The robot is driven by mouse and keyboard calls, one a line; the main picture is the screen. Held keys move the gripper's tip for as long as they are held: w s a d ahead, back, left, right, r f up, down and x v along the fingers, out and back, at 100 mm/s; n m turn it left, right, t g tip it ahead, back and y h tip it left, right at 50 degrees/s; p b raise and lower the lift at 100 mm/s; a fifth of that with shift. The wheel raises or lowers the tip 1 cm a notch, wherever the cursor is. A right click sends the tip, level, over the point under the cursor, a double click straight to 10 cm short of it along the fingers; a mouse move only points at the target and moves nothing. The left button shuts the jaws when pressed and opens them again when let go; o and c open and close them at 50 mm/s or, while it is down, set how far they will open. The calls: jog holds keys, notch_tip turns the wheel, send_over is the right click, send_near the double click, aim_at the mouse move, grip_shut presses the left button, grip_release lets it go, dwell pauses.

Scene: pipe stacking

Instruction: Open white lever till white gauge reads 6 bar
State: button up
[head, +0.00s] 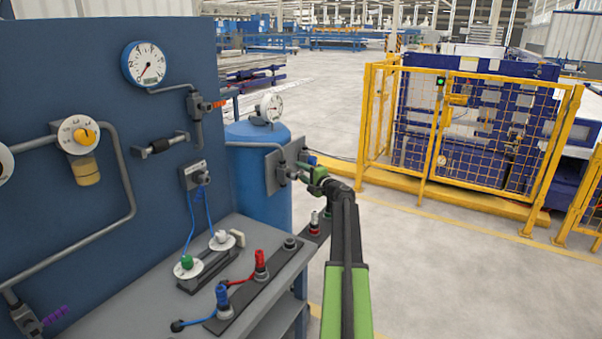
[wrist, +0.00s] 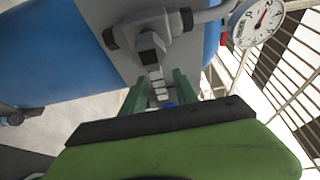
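A pale grey-white lever (wrist: 158,84) extends from a dark-capped valve (wrist: 150,45) on the grey plate of the blue tank. In the head view the valve (head: 282,174) sits on the tank's right side. My gripper (wrist: 159,92) has one green finger on each side of the lever, with small gaps visible, so it looks open. It also shows at the valve in the head view (head: 312,178). A white round gauge (head: 271,108) stands on the tank top; it also shows in the wrist view (wrist: 257,22), red needle pointing up-right. Its numbers are too small to read.
Another white gauge (head: 146,64) hangs on the blue panel (head: 60,80), needle pointing lower left. An orange-handled valve (head: 213,104) and a blue handle (head: 311,160) are nearby. The grey bench (head: 130,310) holds blue, red and green fittings. Open floor lies right of my arm.

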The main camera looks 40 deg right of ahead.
grip_shut()
dwell(1.3)
